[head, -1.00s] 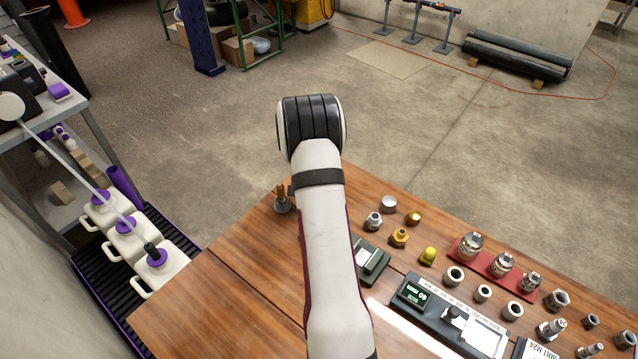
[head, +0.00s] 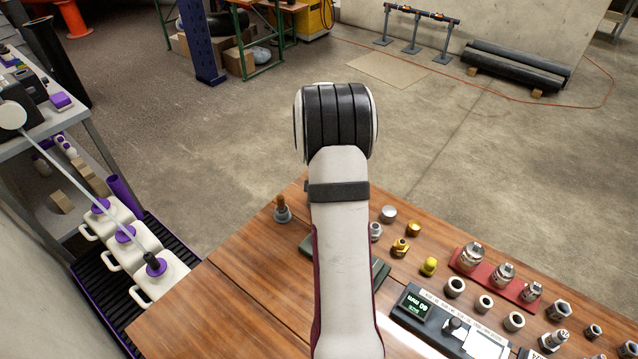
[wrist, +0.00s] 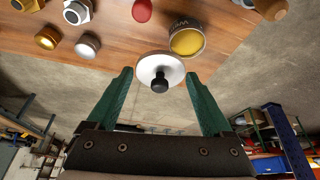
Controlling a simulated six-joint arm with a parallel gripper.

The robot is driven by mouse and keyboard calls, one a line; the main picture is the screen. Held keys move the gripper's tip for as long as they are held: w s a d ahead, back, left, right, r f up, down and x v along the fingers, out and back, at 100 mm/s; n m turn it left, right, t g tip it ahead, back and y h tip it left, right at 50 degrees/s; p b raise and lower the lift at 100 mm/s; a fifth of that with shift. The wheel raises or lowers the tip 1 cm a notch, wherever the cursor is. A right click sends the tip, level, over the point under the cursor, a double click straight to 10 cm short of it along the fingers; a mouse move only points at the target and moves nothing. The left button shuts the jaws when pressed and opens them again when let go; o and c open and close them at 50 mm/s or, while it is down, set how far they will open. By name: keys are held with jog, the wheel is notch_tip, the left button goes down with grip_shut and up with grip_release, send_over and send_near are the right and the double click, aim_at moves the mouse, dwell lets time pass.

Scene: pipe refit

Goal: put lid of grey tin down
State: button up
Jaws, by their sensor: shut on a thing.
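In the wrist view my gripper (wrist: 159,80) is shut on the lid (wrist: 148,66), a pale round disc with a black knob. The two green fingers are at opposite sides of its rim. The open grey tin (wrist: 202,46), with yellow contents, stands on the wooden table just beyond the lid and a little right of it. The lid is off the tin, and it overlaps the table edge in this view. Its exact height is hard to tell. In the head view my arm hides the gripper, lid and tin.
Near the tin in the wrist view are a red object (wrist: 142,10), a silver cap (wrist: 88,45) and a gold fitting (wrist: 47,38). In the head view a brown-handled tool (head: 282,210) stands left of my arm. Bare wood (head: 235,290) lies at the left of the table.

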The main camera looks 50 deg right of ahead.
jog(key=s+d+r, duration=0.2)
jog(key=s+d, duration=0.1)
jog(key=s, duration=1.3)
jog(key=w+f, duration=0.2)
jog(key=w, duration=0.1)
jog(key=w+f, duration=0.3)
jog(key=w, duration=0.1)
jog(key=w+f, duration=0.2)
jog(key=w, duration=0.2)
jog(key=shift+d+f, duration=0.1)
jog(key=shift+f, duration=0.1)
notch_tip(320, 180, down, 4)
jog(key=shift+w+f, duration=0.1)
jog(key=shift+f, duration=0.15)
jog(key=o, duration=1.1)
